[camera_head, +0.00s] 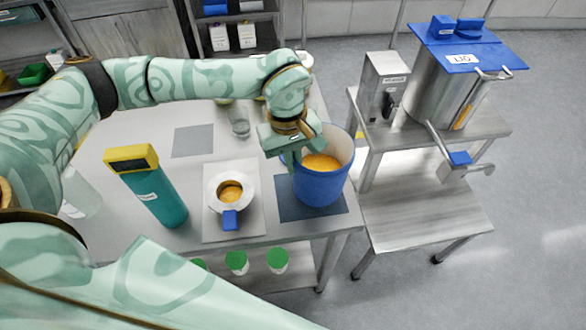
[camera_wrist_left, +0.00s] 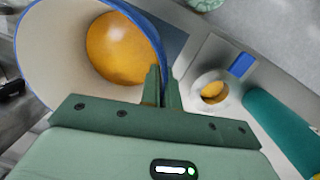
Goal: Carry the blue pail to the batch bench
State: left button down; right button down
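The blue pail (camera_head: 319,187), with orange contents, stands upright on a dark blue mat (camera_head: 291,211) at the right end of the bench (camera_head: 258,223); I cannot tell whether this is the batch bench. My left gripper (camera_head: 293,163) is at the left side of the pail's rim. In the left wrist view, the fingers (camera_wrist_left: 163,90) are close together with the pail's wall (camera_wrist_left: 148,40) between them, so the gripper looks shut on the rim. The pail's far base is hidden. My right gripper is not in view.
A glass (camera_head: 239,124) stands behind. A steel stand (camera_head: 420,205) on the right holds a lidded hopper (camera_head: 442,85); its lower shelf is clear.

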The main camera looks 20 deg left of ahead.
pick_arm(q)
notch_tip(320, 180, down, 3)
jog(key=shift+a+f, duration=0.1)
jog(key=shift+f, duration=0.05)
jog(key=c, duration=1.6)
grip_release()
jog(key=shift+c, duration=0.2)
notch_tip(320, 180, up, 12)
jog(key=p, duration=0.1)
send_over(295, 186)
jog(key=a, duration=0.2)
jog(key=shift+w, duration=0.35)
